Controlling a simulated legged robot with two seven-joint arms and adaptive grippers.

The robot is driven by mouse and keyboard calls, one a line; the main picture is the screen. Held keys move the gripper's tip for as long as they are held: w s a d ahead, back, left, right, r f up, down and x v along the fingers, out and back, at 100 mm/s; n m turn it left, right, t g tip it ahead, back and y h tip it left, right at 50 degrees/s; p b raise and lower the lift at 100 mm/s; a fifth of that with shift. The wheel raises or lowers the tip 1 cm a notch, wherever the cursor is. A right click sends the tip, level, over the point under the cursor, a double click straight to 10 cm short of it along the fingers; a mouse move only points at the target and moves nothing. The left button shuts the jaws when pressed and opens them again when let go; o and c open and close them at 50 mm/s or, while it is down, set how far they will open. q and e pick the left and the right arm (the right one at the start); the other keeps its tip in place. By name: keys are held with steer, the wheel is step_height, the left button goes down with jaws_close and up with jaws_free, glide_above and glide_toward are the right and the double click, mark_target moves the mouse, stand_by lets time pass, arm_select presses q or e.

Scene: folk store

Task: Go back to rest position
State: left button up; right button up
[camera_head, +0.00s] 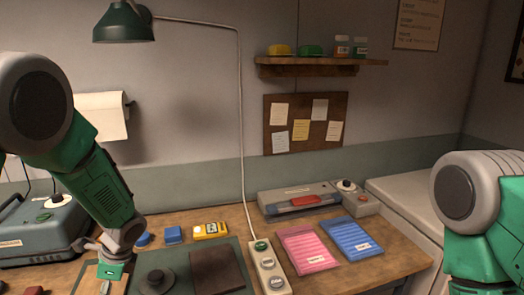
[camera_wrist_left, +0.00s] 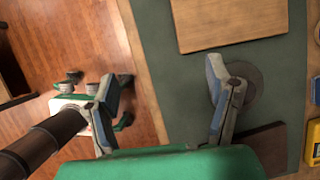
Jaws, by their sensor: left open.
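My left gripper (camera_head: 108,280) is low over the left part of the workbench in the head view, partly cut by the bottom edge. In the left wrist view (camera_wrist_left: 165,95) its two fingers are spread wide, with nothing between them. One finger overlaps a dark round disc (camera_wrist_left: 246,84) on the green mat (camera_wrist_left: 165,60); I cannot tell the height gap. The disc also shows in the head view (camera_head: 155,283), right of the gripper. Only the upper part of my right arm shows at the right edge; its gripper is out of view.
A dark brown board (camera_head: 217,270) lies on the mat, and a light wooden board (camera_wrist_left: 235,22) shows in the wrist view. Blue blocks, a yellow device (camera_head: 210,231), a power strip (camera_head: 268,265) and pink (camera_head: 306,249) and blue packets (camera_head: 351,239) occupy the bench. A lamp (camera_head: 124,24) hangs above.

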arm_select(q)
steer(key=s+d+f+n+h+b, duration=0.2)
steer(key=s+d+f+n+b, duration=0.15)
steer(key=s+f, duration=0.6)
steer(key=s+d+f+n+h+b, duration=0.25)
steer(key=s+d+f+n, duration=0.2)
steer(key=s+f, duration=0.55)
steer(key=s+d+f+n+b, duration=0.1)
steer(key=s+f+n+b, duration=0.1)
steer(key=s, duration=0.4)
steer(key=s+f+n+t+b, duration=0.1)
steer(key=s+f+n+b, duration=0.1)
steer(key=s+n, duration=0.2)
steer(key=shift+s+d+f+b, duration=0.3)
steer(key=shift+s+d+b, duration=0.1)
steer(key=shift+s, duration=0.6)
steer(key=shift+w, duration=0.15)
steer(key=shift+o, duration=0.4)
